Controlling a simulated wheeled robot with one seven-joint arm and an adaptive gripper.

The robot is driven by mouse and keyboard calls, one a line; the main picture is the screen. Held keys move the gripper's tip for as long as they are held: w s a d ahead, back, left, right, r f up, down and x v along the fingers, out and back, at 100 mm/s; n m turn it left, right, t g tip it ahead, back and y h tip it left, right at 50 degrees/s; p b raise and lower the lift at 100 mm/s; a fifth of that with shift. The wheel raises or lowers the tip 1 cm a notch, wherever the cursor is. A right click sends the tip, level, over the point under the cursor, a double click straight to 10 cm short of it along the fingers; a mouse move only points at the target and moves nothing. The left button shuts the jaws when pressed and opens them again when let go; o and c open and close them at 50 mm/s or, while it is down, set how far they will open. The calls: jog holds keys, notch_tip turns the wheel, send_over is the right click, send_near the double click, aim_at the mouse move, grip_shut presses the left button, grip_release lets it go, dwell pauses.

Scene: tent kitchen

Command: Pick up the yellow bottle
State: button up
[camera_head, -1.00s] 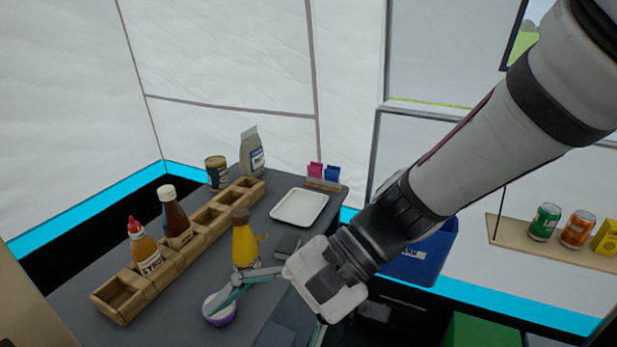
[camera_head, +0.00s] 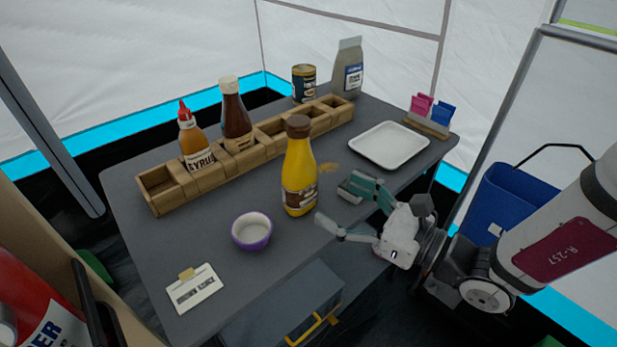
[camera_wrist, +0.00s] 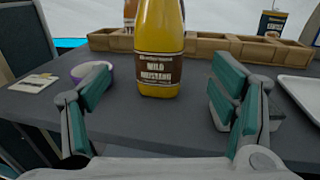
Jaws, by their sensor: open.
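The yellow bottle (camera_head: 299,172) stands upright on the grey table (camera_head: 240,285), with a brown cap and a brown label. It also shows in the wrist view (camera_wrist: 159,45), where its top is cut off and the label reads mustard. My gripper (camera_head: 340,206) is open and empty, to the right of the bottle in the head view. In the wrist view my gripper's fingers (camera_wrist: 165,98) are spread wide, with the bottle ahead of and between them in the picture. The bottle appears beyond the fingertips, and I see no contact.
A purple bowl (camera_head: 252,231) stands left of the bottle, and a card (camera_head: 194,289) lies in front of it. A wooden compartment rack (camera_head: 205,179) with a syrup bottle (camera_head: 194,138) and a dark sauce bottle (camera_head: 236,112) is behind. A white tray (camera_head: 389,145) lies at the right.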

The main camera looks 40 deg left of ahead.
aim_at(311, 182)
jog(key=a, duration=0.4)
jog(key=shift+s, duration=0.25)
jog(key=shift+s+a+r+b, duration=0.1)
jog(key=shift+a+b, duration=0.15)
jog(key=shift+a, duration=0.7)
jog(key=shift+s+a+r+b, duration=0.15)
jog(key=shift+a+b, duration=0.1)
jog(key=shift+a, duration=0.65)
jog(key=shift+s+a+r+b, duration=0.1)
jog(key=shift+a+b, duration=0.15)
jog(key=shift+a, duration=0.7)
jog(key=c, duration=1.5)
jog(key=shift+c, duration=1)
